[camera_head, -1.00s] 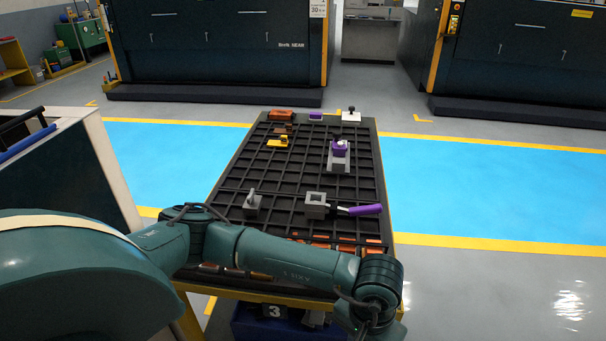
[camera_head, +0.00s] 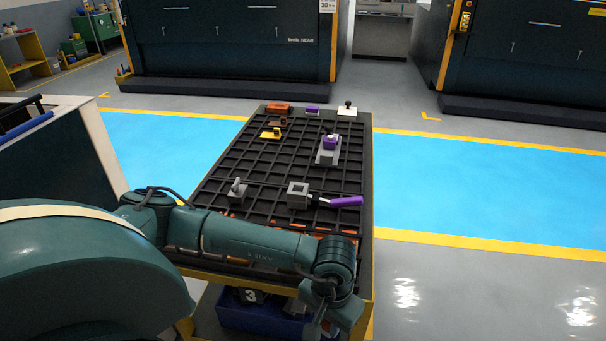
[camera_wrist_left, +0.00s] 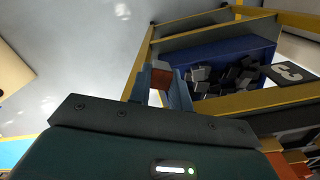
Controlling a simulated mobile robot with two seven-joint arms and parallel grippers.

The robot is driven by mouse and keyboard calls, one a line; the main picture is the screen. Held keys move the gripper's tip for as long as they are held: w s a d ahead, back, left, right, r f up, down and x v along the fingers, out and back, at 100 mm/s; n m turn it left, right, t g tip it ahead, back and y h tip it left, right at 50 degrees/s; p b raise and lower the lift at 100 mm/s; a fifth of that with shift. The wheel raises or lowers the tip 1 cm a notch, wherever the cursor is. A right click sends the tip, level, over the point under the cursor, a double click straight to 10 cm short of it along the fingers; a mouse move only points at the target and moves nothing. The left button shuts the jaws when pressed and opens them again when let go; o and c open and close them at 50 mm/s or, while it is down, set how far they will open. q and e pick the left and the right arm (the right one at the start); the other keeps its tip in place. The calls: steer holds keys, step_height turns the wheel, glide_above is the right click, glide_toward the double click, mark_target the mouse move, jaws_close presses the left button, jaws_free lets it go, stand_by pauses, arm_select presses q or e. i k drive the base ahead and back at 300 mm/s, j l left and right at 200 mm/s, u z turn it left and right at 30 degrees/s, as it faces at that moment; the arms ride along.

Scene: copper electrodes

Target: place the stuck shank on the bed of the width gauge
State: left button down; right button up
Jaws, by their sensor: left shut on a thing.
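My left gripper (camera_wrist_left: 160,92) is shut on a small copper-brown block (camera_wrist_left: 161,74), probably the stuck shank; only its end shows between the fingers. In the head view my left gripper (camera_head: 318,322) hangs past the table's front edge, its fingers hardly readable. A grey stand with a purple part (camera_head: 328,150) sits on the right half of the black grid table; it may be the width gauge. A grey square block with a square opening (camera_head: 298,195) and a purple handle stands nearer. My right gripper is in neither view.
A blue bin (camera_wrist_left: 240,55) with dark grey blocks and a "3" label is under the table's front edge. A grey piece (camera_head: 237,189), a yellow piece (camera_head: 271,133) and a white-based piece (camera_head: 347,109) stand on the grid table (camera_head: 250,160). Copper bars lie near its front edge.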

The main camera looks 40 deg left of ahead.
mark_target(328, 157)
steer(key=i+l, duration=0.15)
steer(key=l, duration=0.15)
steer(key=i+l, duration=0.15)
steer(key=i+l+u, duration=0.1)
steer(key=l, duration=0.3)
steer(key=i+l, duration=0.15)
steer(key=i, duration=0.25)
steer(key=i+l, duration=0.15)
steer(key=i, duration=0.3)
steer(key=i+l, duration=0.15)
steer(key=i, duration=0.25)
steer(key=i+u, duration=0.3)
steer(key=i, duration=0.3)
steer(key=i+l+u, duration=0.2)
steer(key=i+u, duration=0.15)
steer(key=i, duration=0.25)
steer(key=i+u, duration=0.25)
steer(key=u, duration=0.15)
steer(key=i+l+u, duration=0.1)
steer(key=i+u, duration=0.3)
steer(key=i+l+u, duration=0.15)
steer(key=u, duration=0.25)
